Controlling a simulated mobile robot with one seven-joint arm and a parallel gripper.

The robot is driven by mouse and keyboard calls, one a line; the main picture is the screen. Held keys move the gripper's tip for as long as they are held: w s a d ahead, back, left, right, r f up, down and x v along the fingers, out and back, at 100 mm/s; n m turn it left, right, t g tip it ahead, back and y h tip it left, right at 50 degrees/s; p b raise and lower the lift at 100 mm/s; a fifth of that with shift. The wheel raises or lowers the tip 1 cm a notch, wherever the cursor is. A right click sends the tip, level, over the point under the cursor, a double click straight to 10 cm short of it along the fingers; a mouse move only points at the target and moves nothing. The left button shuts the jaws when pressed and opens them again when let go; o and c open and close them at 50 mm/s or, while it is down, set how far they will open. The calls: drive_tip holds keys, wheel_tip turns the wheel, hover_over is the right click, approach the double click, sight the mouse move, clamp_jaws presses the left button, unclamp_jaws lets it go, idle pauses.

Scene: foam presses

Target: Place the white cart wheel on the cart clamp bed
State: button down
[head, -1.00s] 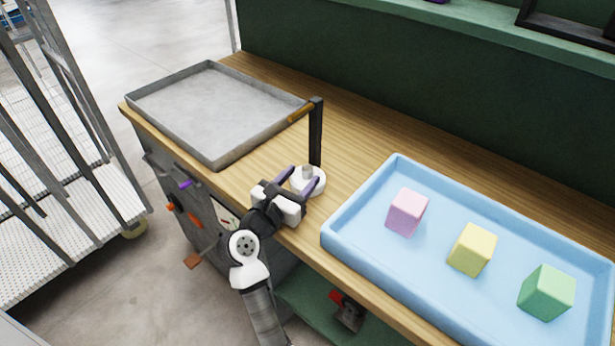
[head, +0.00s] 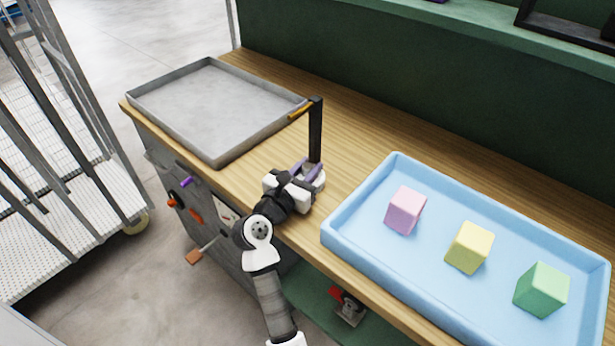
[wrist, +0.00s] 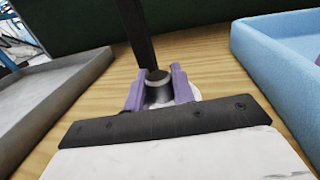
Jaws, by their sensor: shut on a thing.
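The white cart wheel (head: 317,186), a white round piece with a grey hub, is on the wooden bench at the foot of a black upright post (head: 315,135). My gripper (head: 308,172) reaches over the bench's front edge. Its purple fingers are shut on the wheel's hub. In the wrist view the fingers (wrist: 160,92) stand on both sides of the dark, grey-topped hub, and part of the white wheel (wrist: 195,93) shows behind the right finger. The post carries an orange arm (head: 300,110) near its top. My gripper hides any clamp bed under the wheel.
A grey metal tray (head: 220,158) lies at the left of the bench. A blue tray (head: 400,160) with pink, yellow and green blocks is at the right. Bare wood lies between and behind them. A metal rack cart (head: 120,190) stands at far left.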

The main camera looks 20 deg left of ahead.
sight(305, 167)
drive_tip(key=shift+r, duration=0.5)
drive_tip(key=shift+s+a+r+b, duration=0.1)
drive_tip(key=shift+s+r+b, duration=0.15)
drive_tip(key=shift+r, duration=0.35)
drive_tip(key=shift+s+a+r+b, duration=0.15)
drive_tip(key=shift+r+b, duration=0.1)
drive_tip(key=shift+r, duration=0.35)
drive_tip(key=s+a+b, duration=0.3)
drive_tip(key=s, duration=1.4)
drive_tip(key=shift+b, duration=0.35)
